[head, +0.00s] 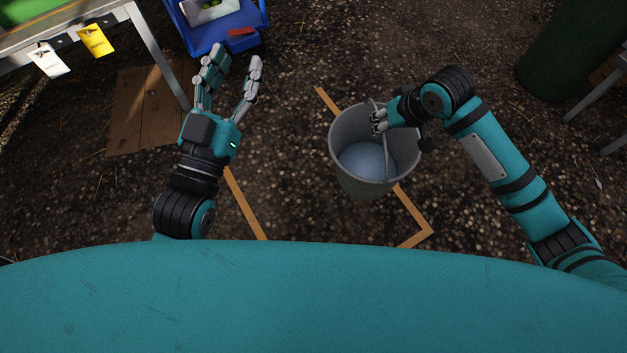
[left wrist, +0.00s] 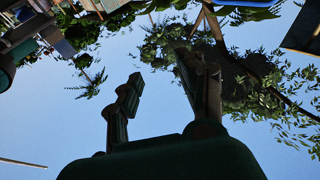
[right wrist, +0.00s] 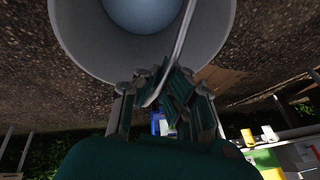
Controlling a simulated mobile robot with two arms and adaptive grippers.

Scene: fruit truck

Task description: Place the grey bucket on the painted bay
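The grey bucket (head: 365,188) is upright right of centre in the head view, its handle raised; it also fills the top of the right wrist view (right wrist: 90,45). It overlaps the right line of the painted bay (head: 415,214), an orange-brown outline on the ground. I cannot tell whether its base touches the ground. My right gripper (head: 379,122) has its fingers closed around the bucket's handle (right wrist: 184,35).
A blue crate (head: 210,35) is at the top left beside a metal table (head: 60,22) with hanging tags. A wooden board (head: 145,110) lies below it. A dark green barrel (head: 565,55) stands top right. The gravel between the bay lines is clear left of the bucket.

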